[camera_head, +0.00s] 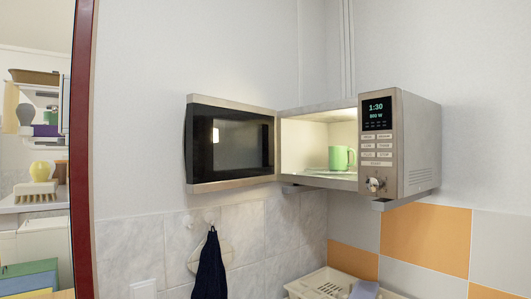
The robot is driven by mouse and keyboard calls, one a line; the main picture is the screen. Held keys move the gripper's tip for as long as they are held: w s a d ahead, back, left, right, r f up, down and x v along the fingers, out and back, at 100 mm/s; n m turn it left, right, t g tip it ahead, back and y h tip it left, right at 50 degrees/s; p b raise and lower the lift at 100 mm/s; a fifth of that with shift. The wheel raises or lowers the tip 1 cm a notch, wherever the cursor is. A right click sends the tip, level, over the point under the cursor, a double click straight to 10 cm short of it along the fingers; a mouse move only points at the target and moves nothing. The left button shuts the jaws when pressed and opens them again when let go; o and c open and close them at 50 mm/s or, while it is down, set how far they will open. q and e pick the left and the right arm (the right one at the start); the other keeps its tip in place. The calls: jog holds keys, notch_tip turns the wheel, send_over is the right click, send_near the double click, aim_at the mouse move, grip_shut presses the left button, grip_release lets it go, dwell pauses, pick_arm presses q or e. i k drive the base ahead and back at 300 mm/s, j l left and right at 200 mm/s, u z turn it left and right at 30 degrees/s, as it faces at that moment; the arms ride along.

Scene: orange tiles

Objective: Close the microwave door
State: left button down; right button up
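The microwave (415,145) is mounted on the wall at the right of the head view, with its lit display and buttons on the right side of its front. Its door (232,143) is wide open and swung out to the left, with the dark window facing me. The inside is lit, and a green mug (341,158) stands in it on the right. Neither of my grippers is in view, and nothing touches the door.
A dark towel (210,266) hangs on the wall below the door. A cream dish rack (332,286) stands below the microwave. A dark red upright edge (80,150) is at the left, with shelves and a brush (36,190) beyond it. The space before the microwave looks clear.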

aim_at(201, 111)
jog(key=j+z, duration=0.35)
jog(key=i+j+z, duration=0.1)
jog(key=z, duration=0.25)
jog(key=j+z, duration=0.5)
jog(key=j, duration=0.2)
jog(key=k+j+z, duration=0.15)
jog(key=j, duration=0.15)
jog(key=k+j+z, duration=0.1)
jog(key=j, duration=0.2)
jog(key=k+j, duration=0.1)
jog(key=j, duration=0.3)
jog(key=k+j+z, duration=0.1)
jog(key=j, duration=0.35)
jog(key=k+j, duration=0.1)
jog(key=j, duration=0.3)
jog(key=k+j+z, duration=0.1)
jog(key=j, duration=0.3)
jog(key=k+j, duration=0.15)
jog(key=j, duration=0.25)
jog(key=i+j, duration=0.1)
jog(key=j, duration=0.15)
jog(key=i+j, duration=0.1)
jog(key=j, duration=0.15)
jog(key=z, duration=0.05)
